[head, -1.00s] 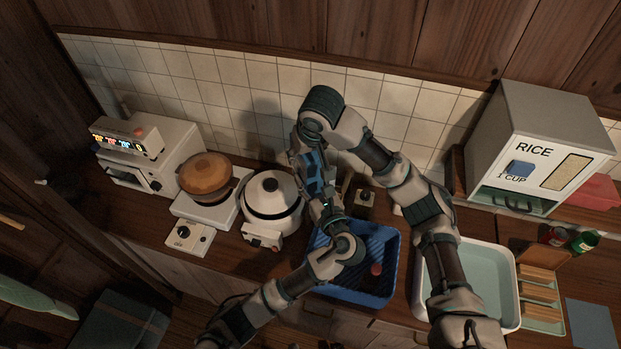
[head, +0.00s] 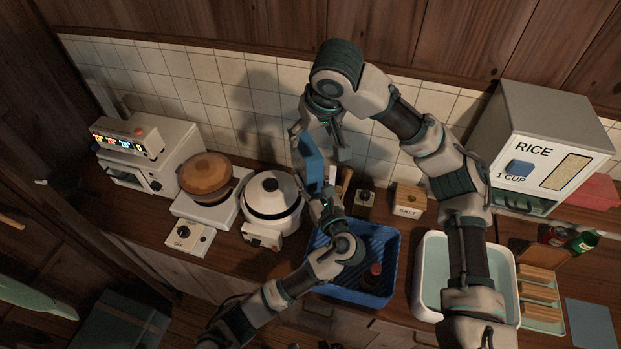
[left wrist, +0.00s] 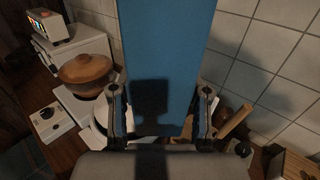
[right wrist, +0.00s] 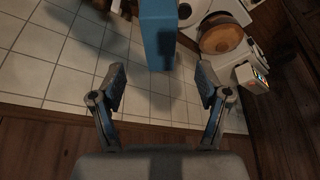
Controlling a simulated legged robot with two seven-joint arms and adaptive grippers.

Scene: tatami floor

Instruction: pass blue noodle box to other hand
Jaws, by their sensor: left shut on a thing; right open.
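The blue noodle box (head: 311,165) is held upright above the counter, near the tiled wall. My left gripper (head: 322,205) is shut on its lower part; in the left wrist view the box (left wrist: 166,60) rises between the two fingers (left wrist: 160,120). My right gripper (head: 318,137) is above and beside the top of the box, open. In the right wrist view the fingers (right wrist: 160,88) are spread and empty, and the box (right wrist: 158,35) shows beyond them, apart from them.
A blue crate (head: 388,262) with a dark bottle stands below my arms. A rice cooker (head: 271,205) and a clay pot (head: 207,175) are to the left. A salt box (head: 408,200), a white basin (head: 427,300) and a rice dispenser (head: 535,150) are to the right.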

